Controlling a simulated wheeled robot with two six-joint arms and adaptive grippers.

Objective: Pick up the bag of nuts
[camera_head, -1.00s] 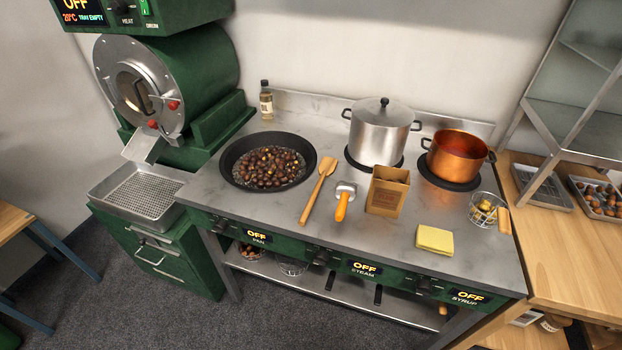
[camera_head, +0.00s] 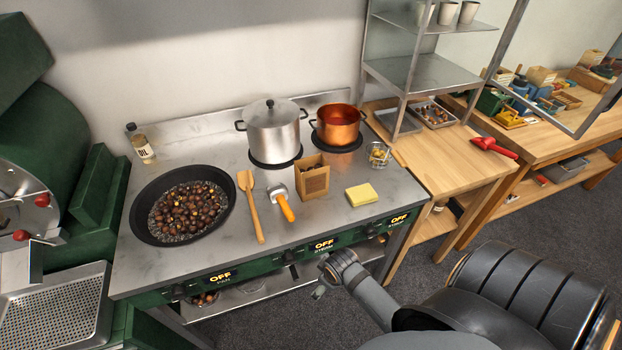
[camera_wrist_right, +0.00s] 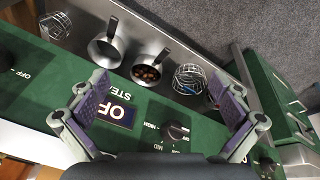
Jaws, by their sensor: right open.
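Loose chestnuts (camera_head: 188,208) fill the black pan at the left. My right gripper (camera_head: 325,282) is in front of the counter, below the bag and apart from it. In the right wrist view my right gripper (camera_wrist_right: 163,95) has its two purple-padded fingers spread wide with nothing between them, facing the green front panel. My left gripper is not in view.
A wooden spatula (camera_head: 251,205), the scoop (camera_head: 284,205), a yellow sponge (camera_head: 361,194) and a wire basket (camera_head: 379,153) surround the bag. A steel pot (camera_head: 273,133) and a copper pot (camera_head: 338,128) stand behind. In the wrist view, the panel knob (camera_wrist_right: 176,131) is close to the fingers.

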